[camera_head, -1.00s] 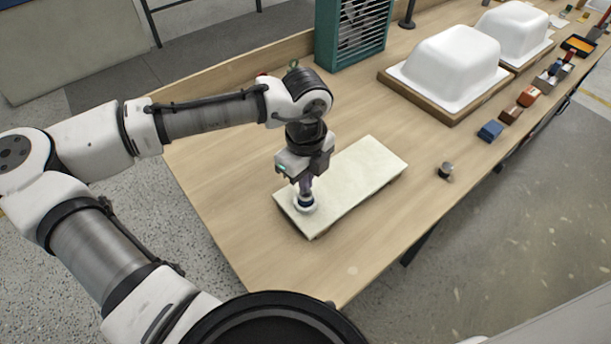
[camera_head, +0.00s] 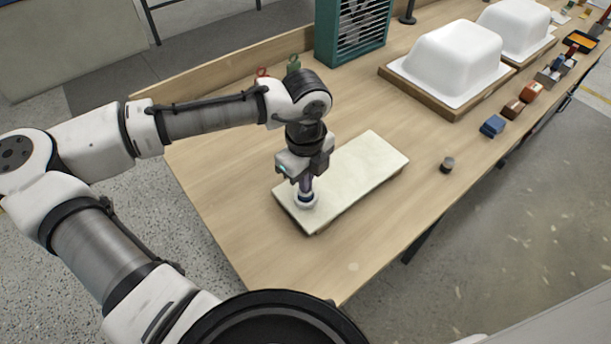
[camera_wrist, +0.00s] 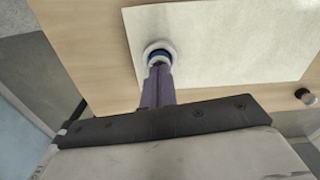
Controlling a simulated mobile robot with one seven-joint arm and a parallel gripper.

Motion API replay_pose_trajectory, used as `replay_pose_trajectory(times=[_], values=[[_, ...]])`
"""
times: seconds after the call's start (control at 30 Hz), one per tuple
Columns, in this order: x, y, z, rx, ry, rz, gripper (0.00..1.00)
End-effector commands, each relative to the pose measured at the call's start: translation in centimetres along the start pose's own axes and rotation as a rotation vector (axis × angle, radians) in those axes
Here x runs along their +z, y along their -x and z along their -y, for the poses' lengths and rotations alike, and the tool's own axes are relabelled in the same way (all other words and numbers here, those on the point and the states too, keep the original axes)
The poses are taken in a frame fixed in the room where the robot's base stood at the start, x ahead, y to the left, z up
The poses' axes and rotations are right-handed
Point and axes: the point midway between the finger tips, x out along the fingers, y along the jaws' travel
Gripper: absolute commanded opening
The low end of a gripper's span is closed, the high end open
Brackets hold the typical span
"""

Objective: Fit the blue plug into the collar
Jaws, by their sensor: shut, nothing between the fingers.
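The white collar (camera_head: 314,202) stands near the left end of a pale board; it also shows in the wrist view (camera_wrist: 147,52). The blue plug (camera_wrist: 159,57) shows as a dark blue ring inside the collar, partly hidden by my fingers. I cannot tell how deep it sits or whether it is level. My gripper (camera_wrist: 159,68) points down at the plug with its purple fingers shut and nothing between them. The fingertips are at or just above the plug; whether they touch it is unclear. In the head view my gripper (camera_head: 305,192) is over the collar.
The pale board (camera_head: 365,165) lies on the wooden bench (camera_head: 230,185), bare to the right of the collar. A small dark-topped cylinder (camera_head: 447,165) stands right of the board. White tub shells (camera_head: 455,60), a teal vented box (camera_head: 350,30) and several small blocks (camera_head: 492,126) stand farther back.

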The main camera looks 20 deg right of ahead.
Motion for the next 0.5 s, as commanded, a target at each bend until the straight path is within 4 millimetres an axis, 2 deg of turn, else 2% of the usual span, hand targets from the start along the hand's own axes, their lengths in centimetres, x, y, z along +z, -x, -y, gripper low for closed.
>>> replay_pose_trajectory(times=[0.23, 0.5], values=[[-0.1, 0.0, 0.0, 0.001, 0.000, -0.001, 0.00], [-0.1, 2.4, 0.0, -0.001, -0.001, -0.002, 0.00]])
